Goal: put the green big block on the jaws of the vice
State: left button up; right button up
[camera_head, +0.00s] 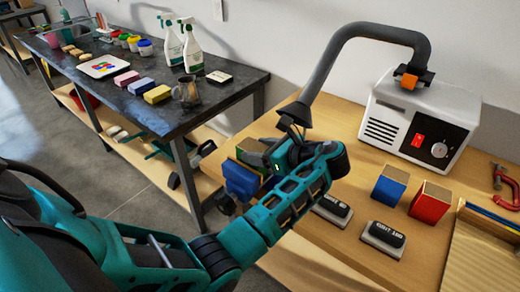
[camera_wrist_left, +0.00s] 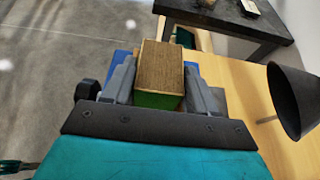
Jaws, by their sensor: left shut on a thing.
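The green big block (camera_wrist_left: 160,65), with a bare wood top and a green side, is between the fingers of my left gripper (camera_wrist_left: 158,84), which is shut on it. In the head view, my left gripper (camera_head: 275,157) is over the near left end of the wooden workbench, with the block (camera_head: 250,147) partly hidden by it. The blue vice (camera_head: 240,182) is at the bench's left edge, just below the block; part of it also shows behind the block in the wrist view (camera_wrist_left: 121,55). I cannot tell whether the block touches the jaws. My right gripper is not in view.
On the workbench (camera_head: 340,125) are a blue block (camera_head: 390,186), a red block (camera_head: 430,203), two sanding blocks and a white machine (camera_head: 420,115). Its grey hose and hood (camera_head: 296,112) hang close behind my gripper. A dark table (camera_head: 215,98) with bottles stands behind left.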

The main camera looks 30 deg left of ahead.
pick_arm(q)
jog(key=o, duration=1.3)
jog(key=shift+f, duration=0.1)
jog(key=shift+c, duration=0.2)
jog(key=shift+d+r, duration=0.25)
jog(key=shift+d, duration=0.05)
jog(key=v, duration=1.1)
jog(key=shift+d+r, duration=0.15)
jog(key=shift+s, duration=0.1)
